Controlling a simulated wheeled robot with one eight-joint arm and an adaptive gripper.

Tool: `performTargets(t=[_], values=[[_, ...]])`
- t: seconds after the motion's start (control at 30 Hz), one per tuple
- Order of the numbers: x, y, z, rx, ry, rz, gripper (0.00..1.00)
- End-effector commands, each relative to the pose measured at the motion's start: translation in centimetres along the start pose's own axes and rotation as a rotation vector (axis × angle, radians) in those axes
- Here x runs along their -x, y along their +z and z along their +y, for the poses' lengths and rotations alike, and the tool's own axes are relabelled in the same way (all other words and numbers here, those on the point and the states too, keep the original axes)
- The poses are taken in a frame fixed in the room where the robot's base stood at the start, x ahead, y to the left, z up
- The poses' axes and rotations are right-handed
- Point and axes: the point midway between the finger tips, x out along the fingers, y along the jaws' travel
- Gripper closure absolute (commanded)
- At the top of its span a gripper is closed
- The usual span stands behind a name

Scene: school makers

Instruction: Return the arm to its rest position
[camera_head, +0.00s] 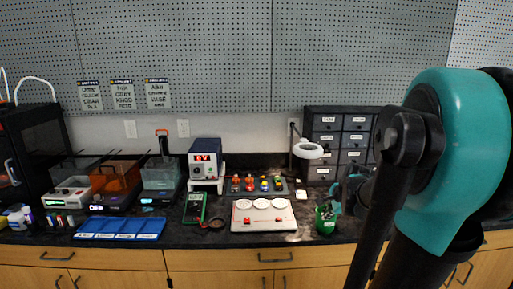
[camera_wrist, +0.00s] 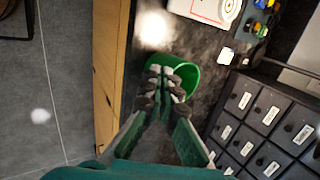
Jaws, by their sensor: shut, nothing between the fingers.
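My gripper (camera_wrist: 168,78) is shut and empty in the wrist view, its dark fingertips together. They appear in front of a green cup (camera_wrist: 188,74) that stands near the counter's front edge. I cannot tell whether the tips are above the cup or inside its rim. In the head view my arm, with a large teal joint, fills the right side and reaches toward the counter. There the gripper (camera_head: 334,205) is small and partly hidden behind my arm, close to the green cup (camera_head: 325,222).
A dark drawer cabinet (camera_head: 322,172) stands behind the cup, with a white ring lamp (camera_head: 307,150) beside it. A white board (camera_head: 264,226) lies left of the cup. A blue tray (camera_head: 122,228) and a green multimeter (camera_head: 195,208) lie further left. Grey floor shows in the wrist view.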

Motion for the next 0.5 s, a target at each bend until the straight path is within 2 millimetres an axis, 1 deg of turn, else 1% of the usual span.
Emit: performTargets(t=[0.03,0.2,0.3,0.4,0.5], values=[[-0.2,1.3,1.9,0.145,0.021,0.000,1.00],[-0.5,4.0,8.2,0.658,0.095,-0.002,1.00],[-0.6,5.1,11.7,0.948,0.136,-0.013,1.00],[-0.6,5.7,14.8,1.192,0.173,-0.028,1.00],[-0.6,6.0,16.9,1.373,0.199,-0.041,1.00]])
